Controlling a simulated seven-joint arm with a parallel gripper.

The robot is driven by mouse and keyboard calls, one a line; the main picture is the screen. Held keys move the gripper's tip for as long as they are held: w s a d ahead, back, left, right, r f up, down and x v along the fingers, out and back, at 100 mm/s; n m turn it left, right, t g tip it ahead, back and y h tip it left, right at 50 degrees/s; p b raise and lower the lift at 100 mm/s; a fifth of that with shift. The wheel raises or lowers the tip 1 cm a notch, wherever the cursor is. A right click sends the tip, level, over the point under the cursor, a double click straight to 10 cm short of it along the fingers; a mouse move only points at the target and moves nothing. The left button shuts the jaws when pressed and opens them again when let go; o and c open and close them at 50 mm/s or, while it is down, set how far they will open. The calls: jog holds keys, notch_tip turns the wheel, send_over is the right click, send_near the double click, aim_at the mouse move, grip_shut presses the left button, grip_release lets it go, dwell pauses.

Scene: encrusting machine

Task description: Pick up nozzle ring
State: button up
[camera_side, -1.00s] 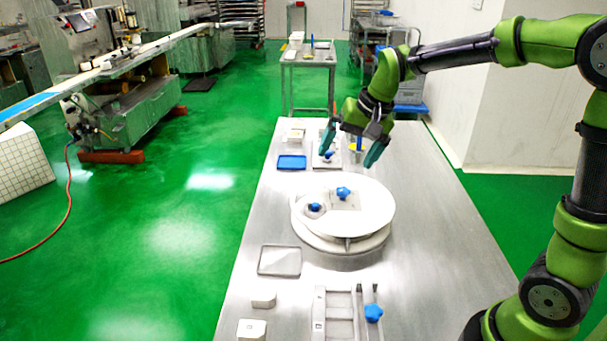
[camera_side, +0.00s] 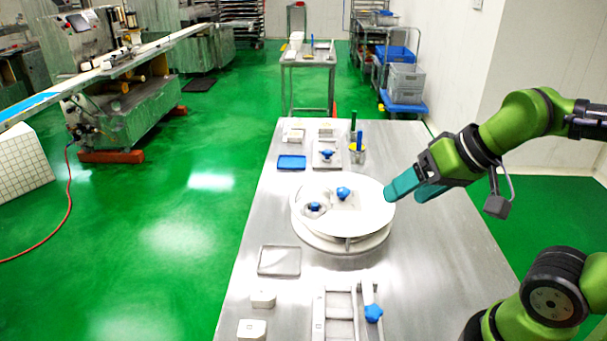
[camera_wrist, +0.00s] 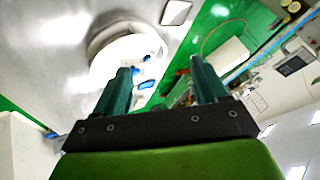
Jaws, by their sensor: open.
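A small grey ring-shaped part (camera_side: 315,209) with a blue star knob at its middle sits at the left of the white round turntable (camera_side: 372,212) in the side view. It looks like the nozzle ring, but I cannot be sure at this size. My gripper (camera_side: 405,190) is at the turntable's right edge, apart from the ring, with its teal fingers pointing left. In the wrist view my gripper (camera_wrist: 160,68) has its two fingers spread with nothing between them. The turntable (camera_wrist: 103,65) shows beyond the left finger, which partly covers the blue parts there.
Behind are a blue tray (camera_side: 291,162) and a yellow-rimmed cup (camera_side: 357,150). In front are a shallow grey tray (camera_side: 279,261), white blocks (camera_side: 263,299) and a frame (camera_side: 340,310). The table's right side is clear.

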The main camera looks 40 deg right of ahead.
jog(key=shift+f, duration=0.1)
jog(key=n+g+h, duration=0.2)
jog(key=n+g, duration=0.4)
jog(key=g, duration=0.1)
send_over(314, 204)
notch_tip(314, 204, down, 8)
jog(key=r, duration=0.1)
jog(key=w+r+n, duration=0.1)
jog(key=r+n, duration=0.1)
notch_tip(314, 204, down, 12)
jog(key=shift+a+r, duration=0.15)
jog(key=shift+r, duration=0.1)
jog(key=f, duration=0.3)
jog(key=s+f, duration=0.1)
jog(key=f, duration=0.1)
jog(key=shift+d+f, duration=0.25)
jog(key=shift+f, duration=0.05)
